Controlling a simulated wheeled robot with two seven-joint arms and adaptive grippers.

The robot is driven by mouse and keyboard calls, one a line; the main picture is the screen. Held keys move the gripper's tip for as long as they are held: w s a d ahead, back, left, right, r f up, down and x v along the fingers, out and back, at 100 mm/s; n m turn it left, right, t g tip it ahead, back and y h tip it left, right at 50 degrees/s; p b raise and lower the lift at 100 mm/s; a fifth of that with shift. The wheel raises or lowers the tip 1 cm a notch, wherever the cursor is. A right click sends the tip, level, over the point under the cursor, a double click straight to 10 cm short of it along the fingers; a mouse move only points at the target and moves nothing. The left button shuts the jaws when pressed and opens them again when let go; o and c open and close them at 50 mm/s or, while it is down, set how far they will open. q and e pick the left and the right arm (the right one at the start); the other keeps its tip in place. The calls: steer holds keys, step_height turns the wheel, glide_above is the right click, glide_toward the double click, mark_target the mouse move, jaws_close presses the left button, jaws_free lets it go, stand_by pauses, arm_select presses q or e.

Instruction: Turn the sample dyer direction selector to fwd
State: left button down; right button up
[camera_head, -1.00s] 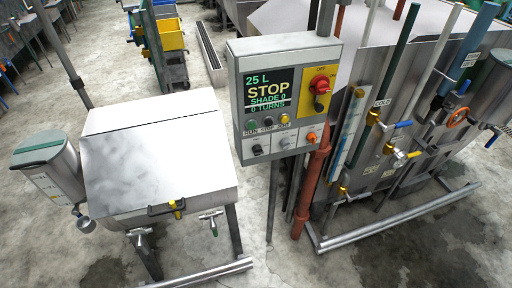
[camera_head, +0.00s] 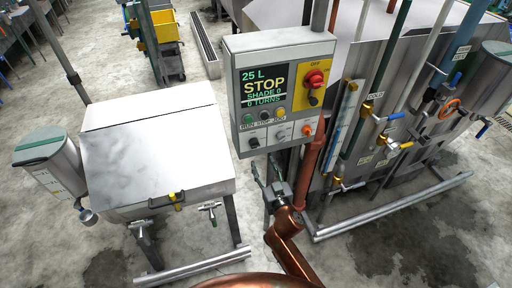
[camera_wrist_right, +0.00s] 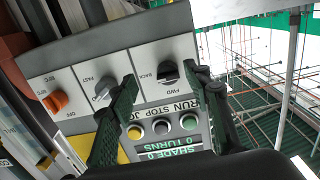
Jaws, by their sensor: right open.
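The sample dyer control panel (camera_head: 285,90) is a grey box with a display reading STOP, SHADE 0, 0 TURNS. The direction selector (camera_head: 254,142) is the black knob at its lower left. In the right wrist view the panel appears upside down, with this selector (camera_wrist_right: 168,72) between labels BACK and FWD; its exact setting is hard to read. My right gripper (camera_head: 265,168) is open and empty just below the panel. In the right wrist view its green fingers (camera_wrist_right: 160,85) straddle the selector in the picture, apparently without touching it. My left gripper is out of view.
A grey selector (camera_wrist_right: 103,90) and an orange knob (camera_wrist_right: 54,102) share the selector's row. RUN, STOP and JOG buttons (camera_wrist_right: 161,127) lie close by. A red-brown pipe (camera_head: 309,170) stands right of my gripper. The sample dyer (camera_head: 155,150) is left.

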mark_target(256, 147)
steer(key=w+a, duration=0.1)
steer(key=w, duration=0.1)
steer(key=w+a+r, duration=0.1)
steer(key=w, duration=0.1)
steer(key=w+a+r, duration=0.1)
steer(key=w, duration=0.2)
steer(key=shift+r, duration=0.15)
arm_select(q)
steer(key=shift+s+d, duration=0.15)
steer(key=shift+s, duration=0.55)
arm_select(e)
steer(key=c, duration=1.2)
steer(key=shift+o, duration=0.2)
